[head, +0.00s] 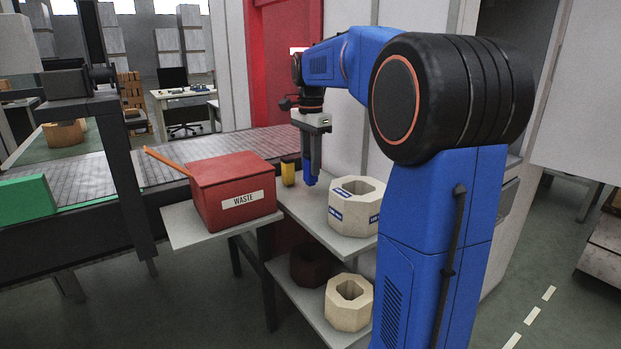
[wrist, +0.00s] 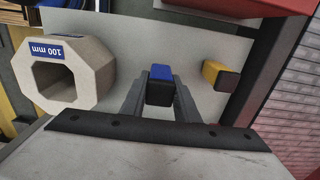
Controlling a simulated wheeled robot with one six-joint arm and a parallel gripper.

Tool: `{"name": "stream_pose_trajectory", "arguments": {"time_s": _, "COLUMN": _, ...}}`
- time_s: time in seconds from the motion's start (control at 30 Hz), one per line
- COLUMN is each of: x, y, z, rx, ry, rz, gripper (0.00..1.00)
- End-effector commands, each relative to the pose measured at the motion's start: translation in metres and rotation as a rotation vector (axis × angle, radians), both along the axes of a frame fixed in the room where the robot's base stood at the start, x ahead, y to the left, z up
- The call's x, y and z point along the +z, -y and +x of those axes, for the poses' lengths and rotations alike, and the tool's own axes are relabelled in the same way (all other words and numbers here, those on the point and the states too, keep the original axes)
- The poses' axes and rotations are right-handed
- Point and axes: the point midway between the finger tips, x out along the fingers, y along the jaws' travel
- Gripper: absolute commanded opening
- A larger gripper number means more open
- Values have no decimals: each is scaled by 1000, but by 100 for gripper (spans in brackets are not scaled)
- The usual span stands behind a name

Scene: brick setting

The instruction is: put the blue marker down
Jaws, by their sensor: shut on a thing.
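The blue marker (wrist: 160,88) is a short block with a bright blue end and a dark side. My gripper (wrist: 158,95) is shut on it, one finger on each side, in the wrist view. In the head view my gripper (head: 311,176) points down over the grey shelf top (head: 300,203), with the blue marker (head: 310,181) at its fingertips. I cannot tell whether the marker touches the shelf top. A yellow block with a dark end (head: 288,172) stands just left of it; it also shows right of my gripper in the wrist view (wrist: 220,76).
A cream octagonal ring (head: 355,203) labelled "100 mm" in the wrist view (wrist: 68,72) stands on the shelf top. The red WASTE box (head: 232,192) is to the left. Bare shelf surface lies around the marker. A lower shelf holds another cream ring (head: 348,303).

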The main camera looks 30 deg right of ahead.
Motion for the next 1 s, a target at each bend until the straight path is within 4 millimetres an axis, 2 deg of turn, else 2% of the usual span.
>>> {"name": "stream_pose_trajectory", "arguments": {"time_s": 0.4, "x": -41, "y": 0, "z": 0, "rx": 0, "ry": -1, "rz": 0, "gripper": 14}}
{"name": "stream_pose_trajectory", "arguments": {"time_s": 0.77, "x": -45, "y": 0, "z": 0, "rx": 0, "ry": 0, "rz": 0, "gripper": 14}}
{"name": "stream_pose_trajectory", "arguments": {"time_s": 0.8, "x": -45, "y": 0, "z": 0, "rx": 0, "ry": 0, "rz": 0, "gripper": 35}}
{"name": "stream_pose_trajectory", "arguments": {"time_s": 0.83, "x": -45, "y": 0, "z": 0, "rx": 0, "ry": 0, "rz": 0, "gripper": 42}}
{"name": "stream_pose_trajectory", "arguments": {"time_s": 0.87, "x": -44, "y": 0, "z": 0, "rx": 0, "ry": 0, "rz": 0, "gripper": 47}}
{"name": "stream_pose_trajectory", "arguments": {"time_s": 1.0, "x": -44, "y": 0, "z": 0, "rx": 0, "ry": 0, "rz": 0, "gripper": 47}}
